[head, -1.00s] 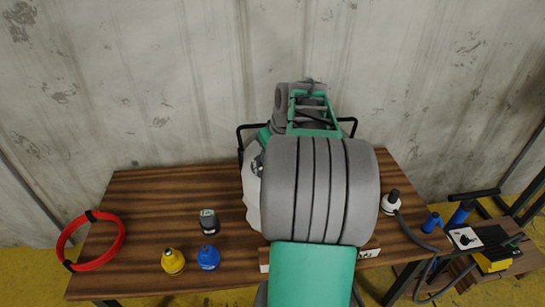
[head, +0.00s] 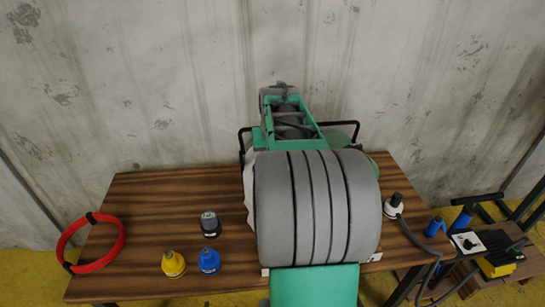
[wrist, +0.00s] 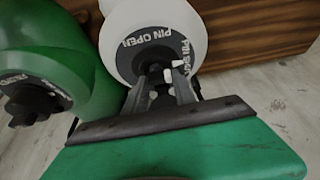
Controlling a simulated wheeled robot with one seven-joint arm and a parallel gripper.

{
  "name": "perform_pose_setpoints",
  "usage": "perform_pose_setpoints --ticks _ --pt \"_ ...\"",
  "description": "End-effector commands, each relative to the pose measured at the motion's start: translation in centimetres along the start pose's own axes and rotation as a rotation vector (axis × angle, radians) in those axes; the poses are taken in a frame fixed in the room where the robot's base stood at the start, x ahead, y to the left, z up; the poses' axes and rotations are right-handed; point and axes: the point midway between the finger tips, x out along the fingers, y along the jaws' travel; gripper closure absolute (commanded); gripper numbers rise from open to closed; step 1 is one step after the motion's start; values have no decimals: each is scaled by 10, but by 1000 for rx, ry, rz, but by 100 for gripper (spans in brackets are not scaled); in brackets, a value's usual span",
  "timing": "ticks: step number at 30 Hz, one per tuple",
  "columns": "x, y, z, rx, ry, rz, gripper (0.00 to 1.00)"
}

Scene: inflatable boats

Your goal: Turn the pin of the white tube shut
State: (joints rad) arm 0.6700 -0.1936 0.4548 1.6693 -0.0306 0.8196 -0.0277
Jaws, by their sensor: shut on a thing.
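The white tube (wrist: 130,20) shows at the top of the wrist view, with a dark round valve plate (wrist: 147,38) on its end. The plate reads "PIN OPEN" and, to the right, a second label that is partly cut off. My gripper (wrist: 165,76) is shut on the pin (wrist: 154,70) in the middle of this plate. The fingers cover part of the pin, so its exact angle is hard to tell. In the head view, my arm hides the gripper and most of the white tube (head: 248,190).
A green tube (wrist: 65,60) with its own valve (wrist: 30,98) is close on the left in the wrist view. The table (head: 140,205) holds a red hose ring (head: 118,240), yellow (head: 173,264), blue (head: 209,261) and grey (head: 210,224) fittings, and a white-based fitting (head: 392,208).

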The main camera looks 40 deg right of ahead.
Motion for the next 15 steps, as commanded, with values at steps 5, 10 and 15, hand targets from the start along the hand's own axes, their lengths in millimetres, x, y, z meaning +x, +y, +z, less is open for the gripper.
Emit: perform_pose_setpoints --ticks 5,10,15 --pt "-2 0 -3 2 8 1 100" --pt "-2 0 -2 1 6 1 58" --pt "-1 0 -1 0 4 0 46"
